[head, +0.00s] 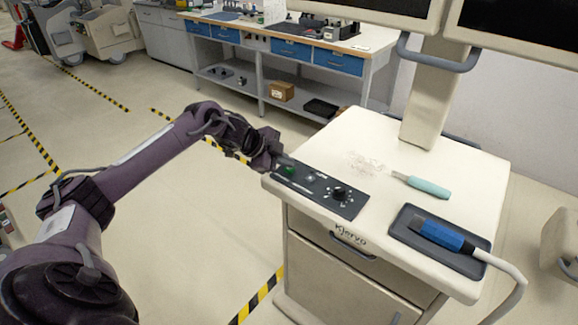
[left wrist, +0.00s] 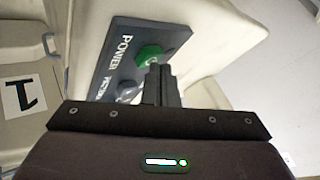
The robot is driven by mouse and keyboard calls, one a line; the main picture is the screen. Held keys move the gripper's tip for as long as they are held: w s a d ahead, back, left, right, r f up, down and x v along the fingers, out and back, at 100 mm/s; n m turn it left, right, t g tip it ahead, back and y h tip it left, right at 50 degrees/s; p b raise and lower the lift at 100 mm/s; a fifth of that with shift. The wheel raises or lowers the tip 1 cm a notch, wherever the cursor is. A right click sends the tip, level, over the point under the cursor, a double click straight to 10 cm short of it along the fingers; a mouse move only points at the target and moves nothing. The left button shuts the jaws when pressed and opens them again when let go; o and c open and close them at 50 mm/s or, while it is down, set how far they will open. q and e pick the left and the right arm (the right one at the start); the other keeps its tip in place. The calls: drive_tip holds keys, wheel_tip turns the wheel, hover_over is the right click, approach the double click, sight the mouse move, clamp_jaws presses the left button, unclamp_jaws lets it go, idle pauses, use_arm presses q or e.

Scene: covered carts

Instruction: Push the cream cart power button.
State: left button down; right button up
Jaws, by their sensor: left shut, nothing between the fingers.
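The cream cart (head: 400,165) stands at the right in the head view. A dark control panel (head: 318,189) lies along its front left top edge. The green power button (head: 289,171) is at the panel's left end; it also shows in the left wrist view (left wrist: 148,53), close to the word POWER. My left gripper (head: 282,161) is shut and empty, with its tips right beside the button. In the left wrist view the shut fingertips (left wrist: 159,72) overlap the button's lower edge. I cannot tell whether they touch it. My right gripper is out of view.
A black knob (head: 340,193) sits on the same panel. A teal-handled tool (head: 428,187) and a dark tray (head: 408,236) with a blue corded probe (head: 442,235) lie on the cart top. A monitor post (head: 425,100) rises behind. A workbench (head: 290,45) stands farther back.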

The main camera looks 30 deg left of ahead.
sight(285, 169)
use_arm(q)
drive_tip(key=shift+r+p, duration=0.35)
drive_tip(key=shift+r, duration=0.15)
wheel_tip(285, 169, up, 6)
drive_tip(key=p, duration=0.5)
idle(0.4)
drive_tip(key=shift+a, duration=0.1)
